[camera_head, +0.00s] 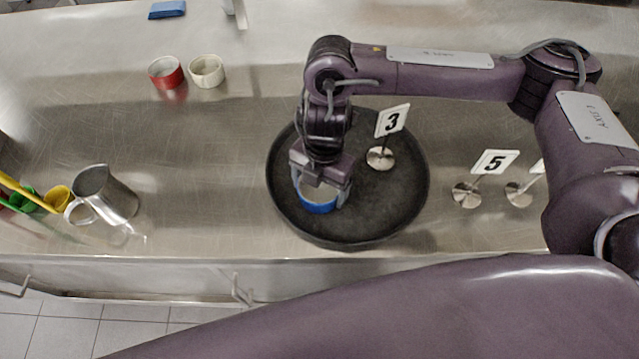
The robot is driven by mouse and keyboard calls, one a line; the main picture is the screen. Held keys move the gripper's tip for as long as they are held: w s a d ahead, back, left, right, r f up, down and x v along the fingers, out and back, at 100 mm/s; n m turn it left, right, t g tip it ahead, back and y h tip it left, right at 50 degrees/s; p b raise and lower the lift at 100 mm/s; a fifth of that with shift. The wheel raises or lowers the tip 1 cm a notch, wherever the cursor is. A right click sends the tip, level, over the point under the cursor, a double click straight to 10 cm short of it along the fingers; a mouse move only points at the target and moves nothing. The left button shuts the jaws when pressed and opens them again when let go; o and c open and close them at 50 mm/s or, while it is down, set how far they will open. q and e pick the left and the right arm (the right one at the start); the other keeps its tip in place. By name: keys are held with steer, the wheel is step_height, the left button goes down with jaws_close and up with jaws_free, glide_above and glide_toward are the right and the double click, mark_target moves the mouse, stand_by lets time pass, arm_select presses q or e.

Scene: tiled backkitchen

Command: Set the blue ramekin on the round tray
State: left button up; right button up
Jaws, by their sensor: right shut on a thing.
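The blue ramekin (318,206) is in my right gripper (322,190), over the front left part of the round tray (375,225). The gripper points down and is shut on the ramekin's rim. The ramekin is upright; I cannot tell whether its base touches the tray. The round tray is dark and lies on the steel counter. My left gripper is not in view.
A number 3 sign (391,122) stands on the tray, right of the gripper. A number 5 sign (493,163) stands right of the tray. A red ramekin (166,73) and a white ramekin (207,71) sit behind left. A metal jug (110,195) stands at left.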

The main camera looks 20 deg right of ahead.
mark_target(323, 189)
steer(key=o, duration=1.1)
steer(key=shift+f, duration=0.1)
steer(key=shift+c, duration=0.2)
steer(key=shift+r, duration=0.35)
step_height(323, 189, up, 12)
steer(key=w+d, duration=0.1)
steer(key=shift+f, duration=0.2)
steer(key=shift+s, duration=0.1)
